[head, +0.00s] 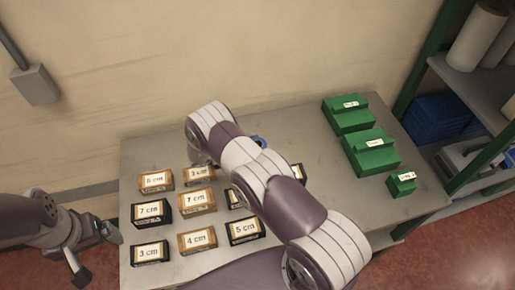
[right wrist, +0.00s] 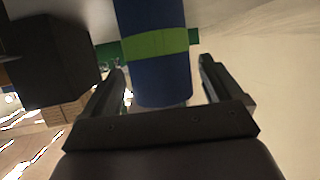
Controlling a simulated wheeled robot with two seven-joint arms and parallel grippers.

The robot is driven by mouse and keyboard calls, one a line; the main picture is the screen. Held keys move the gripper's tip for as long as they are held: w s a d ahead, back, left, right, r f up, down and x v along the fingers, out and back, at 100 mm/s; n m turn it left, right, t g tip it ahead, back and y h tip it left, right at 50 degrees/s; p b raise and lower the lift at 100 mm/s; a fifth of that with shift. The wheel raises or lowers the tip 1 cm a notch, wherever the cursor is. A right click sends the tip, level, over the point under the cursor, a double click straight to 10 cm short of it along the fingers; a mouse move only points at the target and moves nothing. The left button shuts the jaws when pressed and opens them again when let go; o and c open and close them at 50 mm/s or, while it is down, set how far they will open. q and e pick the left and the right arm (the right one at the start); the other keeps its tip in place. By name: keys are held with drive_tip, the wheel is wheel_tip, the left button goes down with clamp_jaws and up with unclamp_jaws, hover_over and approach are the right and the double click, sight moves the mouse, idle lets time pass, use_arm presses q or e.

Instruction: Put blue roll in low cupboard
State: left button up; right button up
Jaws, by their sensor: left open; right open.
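The blue roll (right wrist: 158,82) has a green band around it. In the right wrist view it stands between the two open fingers of my right gripper (right wrist: 163,68), and the jaws are not closed on it. In the head view my right arm covers most of the roll, and only a small blue piece (head: 260,141) shows behind the arm. The right gripper itself is hidden there. My left gripper (head: 97,256) is open and empty at the lower left, beside the table's left edge. I cannot make out a low cupboard for certain.
Several boxes with cm labels (head: 149,212) stand in rows on the left of the grey table (head: 310,130). Green boxes (head: 369,152) stand at its right. A green-framed shelf (head: 470,85) at the right holds pale rolls (head: 476,35) and blue items (head: 440,115).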

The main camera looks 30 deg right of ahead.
drive_tip(key=shift+x, duration=1.1)
drive_tip(key=shift+w, duration=0.1)
drive_tip(key=c, duration=1.1)
drive_tip(key=shift+r, duration=0.15)
